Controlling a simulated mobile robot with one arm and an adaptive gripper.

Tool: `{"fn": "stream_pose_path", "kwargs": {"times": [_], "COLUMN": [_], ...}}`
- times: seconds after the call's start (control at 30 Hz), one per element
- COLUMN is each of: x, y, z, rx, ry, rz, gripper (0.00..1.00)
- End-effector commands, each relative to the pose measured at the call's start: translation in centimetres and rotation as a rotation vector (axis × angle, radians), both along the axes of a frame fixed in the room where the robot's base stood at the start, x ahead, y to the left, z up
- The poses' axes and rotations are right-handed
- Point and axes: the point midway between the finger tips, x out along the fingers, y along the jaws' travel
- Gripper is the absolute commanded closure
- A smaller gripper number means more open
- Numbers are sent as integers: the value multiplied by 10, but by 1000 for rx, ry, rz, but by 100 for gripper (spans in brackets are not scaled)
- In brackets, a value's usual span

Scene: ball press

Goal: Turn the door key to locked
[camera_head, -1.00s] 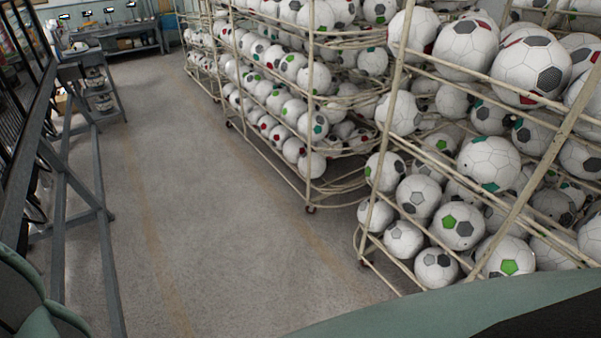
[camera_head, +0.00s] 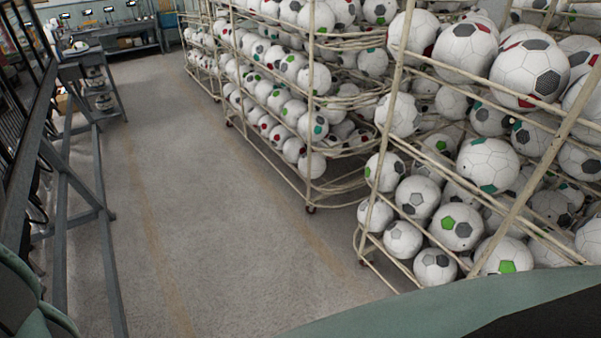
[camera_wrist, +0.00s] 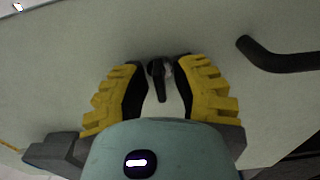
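In the wrist view, a dark door key (camera_wrist: 160,88) stands out from a pale grey-green door surface (camera_wrist: 80,42), its narrow part pointing down in the picture. My gripper (camera_wrist: 161,67) has its two yellow, black-padded fingers on either side of the key. The fingers are apart, with gaps beside the key's lower part. Whether a fingertip touches the key's upper part cannot be told. A black bent door handle (camera_wrist: 285,60) is to the right of the fingers. The key and gripper fingers do not show in the head view.
In the head view, wire racks (camera_head: 312,120) full of soccer balls line the right side. A grey metal frame (camera_head: 100,190) stands at the left, with workbenches (camera_head: 118,42) at the back. The floor (camera_head: 210,200) between is clear.

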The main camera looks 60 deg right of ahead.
Motion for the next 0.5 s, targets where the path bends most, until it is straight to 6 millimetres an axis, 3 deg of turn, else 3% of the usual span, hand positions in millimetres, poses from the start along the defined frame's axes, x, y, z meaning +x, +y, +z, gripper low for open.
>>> {"fn": "stream_pose_path", "kwargs": {"times": [0.23,0.5], "x": [1,0], "y": [-1,0], "z": [0,0], "rx": [0,0], "ry": [0,0], "rz": [-2,-2], "gripper": [100,100]}}
